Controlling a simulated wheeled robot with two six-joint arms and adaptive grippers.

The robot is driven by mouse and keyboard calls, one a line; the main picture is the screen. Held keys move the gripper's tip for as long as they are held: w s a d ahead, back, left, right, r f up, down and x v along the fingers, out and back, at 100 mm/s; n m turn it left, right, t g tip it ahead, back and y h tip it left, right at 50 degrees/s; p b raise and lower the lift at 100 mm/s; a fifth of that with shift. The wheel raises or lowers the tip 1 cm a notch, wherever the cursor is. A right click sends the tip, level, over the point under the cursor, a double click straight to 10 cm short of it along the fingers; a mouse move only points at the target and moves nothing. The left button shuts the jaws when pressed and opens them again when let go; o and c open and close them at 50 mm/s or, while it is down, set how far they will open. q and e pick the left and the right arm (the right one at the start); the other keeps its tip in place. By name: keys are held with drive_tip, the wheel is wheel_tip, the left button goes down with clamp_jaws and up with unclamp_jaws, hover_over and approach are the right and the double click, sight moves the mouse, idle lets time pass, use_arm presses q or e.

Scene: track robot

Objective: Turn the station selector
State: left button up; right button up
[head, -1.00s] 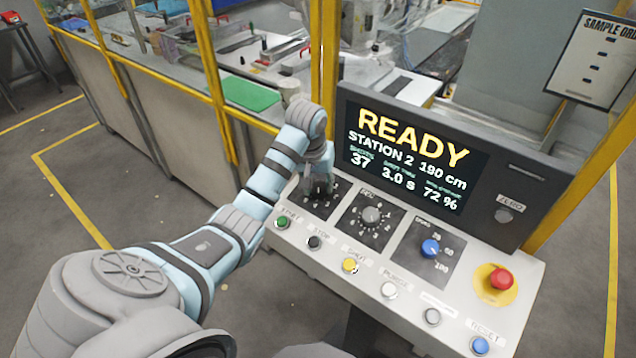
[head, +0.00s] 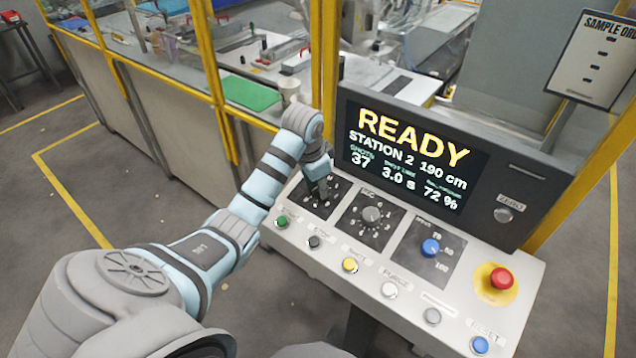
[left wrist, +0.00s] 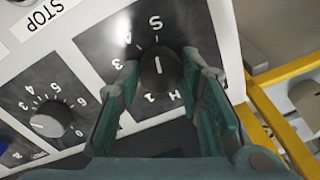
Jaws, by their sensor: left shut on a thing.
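The station selector is a round black knob (left wrist: 158,78) with a white pointer line, on a dark dial plate marked with letters and numbers. In the left wrist view it sits between the two green-padded fingers of my left gripper (left wrist: 163,70), which is shut on it. In the head view my left gripper (head: 320,188) reaches down onto the leftmost dial plate (head: 335,204) of the console and hides most of the knob. The display (head: 412,155) reads READY, STATION 2, 190 cm, 37, 3.0 s and 72 %. My right gripper is not in view.
Beside the selector are a grey knob (head: 371,215) and a blue knob (head: 430,247). Several push buttons line the console's front edge, and a red mushroom button (head: 501,279) stands at the right. Yellow guard posts (head: 322,70) rise behind the console.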

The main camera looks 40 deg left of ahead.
use_arm(q)
drive_tip(key=shift+m, duration=0.5)
drive_tip(key=o, duration=1.2)
drive_tip(key=shift+c, duration=0.2)
drive_tip(key=shift+r, duration=0.15)
drive_tip(key=s, duration=0.4)
drive_tip(key=s+d, duration=0.1)
drive_tip(key=s, duration=0.3)
drive_tip(key=s+d, duration=0.1)
drive_tip(key=s, duration=0.3)
drive_tip(key=shift+s+d+r, duration=0.2)
drive_tip(key=shift+r, duration=0.2)
drive_tip(key=shift+w, duration=0.15)
